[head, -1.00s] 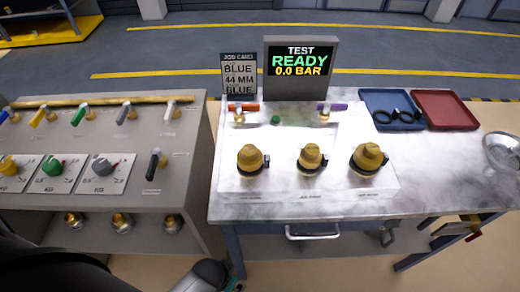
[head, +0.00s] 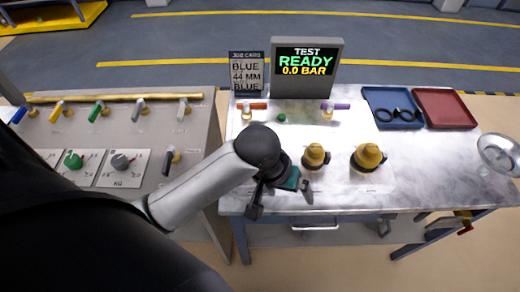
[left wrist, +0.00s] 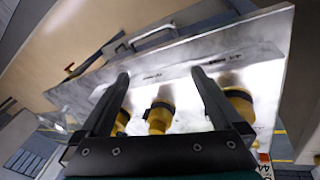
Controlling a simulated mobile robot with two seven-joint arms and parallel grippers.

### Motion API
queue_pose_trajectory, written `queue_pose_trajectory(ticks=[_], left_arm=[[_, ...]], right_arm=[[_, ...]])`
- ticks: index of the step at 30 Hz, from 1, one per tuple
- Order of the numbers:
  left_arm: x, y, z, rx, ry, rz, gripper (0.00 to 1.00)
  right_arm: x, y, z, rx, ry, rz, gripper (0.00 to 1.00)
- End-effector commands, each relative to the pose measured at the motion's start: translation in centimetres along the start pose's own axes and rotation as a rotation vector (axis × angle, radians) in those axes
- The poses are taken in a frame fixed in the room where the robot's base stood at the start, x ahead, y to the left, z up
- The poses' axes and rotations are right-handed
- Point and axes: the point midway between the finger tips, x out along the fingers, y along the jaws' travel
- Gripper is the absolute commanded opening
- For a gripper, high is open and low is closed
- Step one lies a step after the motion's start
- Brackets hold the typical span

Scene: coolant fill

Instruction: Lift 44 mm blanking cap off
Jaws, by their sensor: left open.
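Yellow-brass caps stand in a row on the white fixture plate of the bench. In the head view I see the middle cap (head: 315,156) and the right cap (head: 367,157); my left arm hides the left one. My left gripper (head: 282,196) is open, above the plate's front left part. In the left wrist view the middle cap (left wrist: 160,116) shows between the open fingers (left wrist: 162,78), apart from them. Another cap (left wrist: 240,104) is partly behind the right finger, and a third (left wrist: 122,119) is by the left finger. Which cap is 44 mm is unreadable. My right gripper is out of view.
The job card (head: 247,74) reads BLUE, 44 MM, BLUE. The test screen (head: 306,66) reads READY, 0.0 BAR. Orange (head: 252,106) and purple (head: 335,107) valve handles stand behind the caps. A blue tray (head: 391,120) holds dark rings; the red tray (head: 444,108) looks empty.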

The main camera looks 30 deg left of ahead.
Motion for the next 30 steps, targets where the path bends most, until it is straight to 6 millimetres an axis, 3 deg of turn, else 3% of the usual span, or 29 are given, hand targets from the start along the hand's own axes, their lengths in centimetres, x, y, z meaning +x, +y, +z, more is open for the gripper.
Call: queue_pose_trajectory(ticks=[1,8,18,25,30], left_arm=[[-0.6,0.1,-1.4,-0.042,-0.005,-0.009,1.0],[-3.4,-0.7,-5.7,-0.338,-0.063,-0.091,1.0],[-10.6,-5.0,-11.5,-0.891,-0.049,-0.29,1.0],[-13.6,-6.5,-12.9,-1.108,-0.027,-0.351,1.0],[-12.3,-7.1,-12.6,-1.135,-0.028,-0.36,1.0]], right_arm=[[-0.1,0.0,-0.1,0.0,0.001,0.0,0.61],[-0.2,0.0,-0.1,0.0,0.002,0.0,0.61],[-0.5,0.0,-0.2,0.0,0.002,0.0,0.61],[-0.5,0.0,-0.2,0.001,0.003,0.0,0.61],[-0.2,0.0,-0.2,0.001,0.003,0.0,0.61]])
